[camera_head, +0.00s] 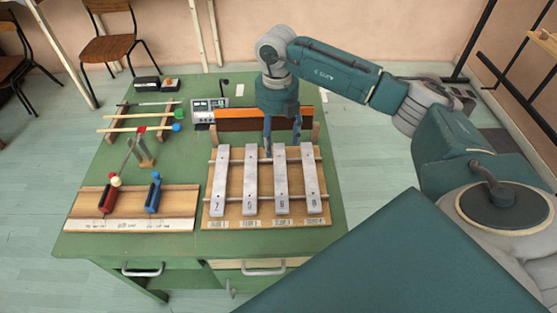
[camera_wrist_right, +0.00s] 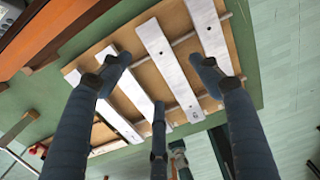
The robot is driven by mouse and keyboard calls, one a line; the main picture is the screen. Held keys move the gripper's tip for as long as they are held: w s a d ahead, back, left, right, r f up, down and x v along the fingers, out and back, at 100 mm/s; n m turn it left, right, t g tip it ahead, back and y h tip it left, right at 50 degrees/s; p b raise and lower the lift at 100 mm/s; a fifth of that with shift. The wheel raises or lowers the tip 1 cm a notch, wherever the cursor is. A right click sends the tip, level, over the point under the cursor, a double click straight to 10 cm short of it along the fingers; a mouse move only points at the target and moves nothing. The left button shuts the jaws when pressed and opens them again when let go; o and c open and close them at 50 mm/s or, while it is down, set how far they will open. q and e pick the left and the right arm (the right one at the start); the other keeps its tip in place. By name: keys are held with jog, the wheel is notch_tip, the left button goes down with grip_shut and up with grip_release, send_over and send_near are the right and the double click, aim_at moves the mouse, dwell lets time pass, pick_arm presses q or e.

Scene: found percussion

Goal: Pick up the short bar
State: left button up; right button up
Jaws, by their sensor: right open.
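Several pale metal bars lie side by side on a wooden frame (camera_head: 235,210). From left to right they are the first bar (camera_head: 222,180), the second bar (camera_head: 251,180), the third bar (camera_head: 281,180) and the rightmost bar (camera_head: 310,180). They look nearly equal in length, so I cannot tell which is the short one. My right gripper (camera_head: 282,143) points down at the far ends of the middle bars. In the right wrist view my right gripper (camera_wrist_right: 160,80) is open above the bars, its fingers spread and nothing between them. My left gripper is not in view.
A long orange-brown board (camera_head: 240,119) stands behind the bars, close to my right gripper. Red (camera_head: 108,198) and blue (camera_head: 153,193) handled tools are on a wooden board at left. Mallets (camera_head: 140,128) lie on a rack behind. Green tabletop (camera_head: 335,200) is bare at right.

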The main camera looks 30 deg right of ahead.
aim_at(277, 160)
jog(key=shift+f, duration=0.8)
jog(key=shift+f+p, duration=0.3)
jog(key=shift+f, duration=0.1)
jog(key=f, duration=0.1)
jog(key=f+p, duration=0.1)
jog(key=f, duration=0.1)
jog(key=shift+s+a+f, duration=0.2)
jog(key=shift+a+f, duration=0.05)
jog(key=shift+f, duration=0.6)
jog(key=c, duration=1.2)
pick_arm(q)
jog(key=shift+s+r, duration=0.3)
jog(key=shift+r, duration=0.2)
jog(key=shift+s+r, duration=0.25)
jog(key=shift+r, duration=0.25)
pick_arm(e)
jog(key=c, duration=0.4)
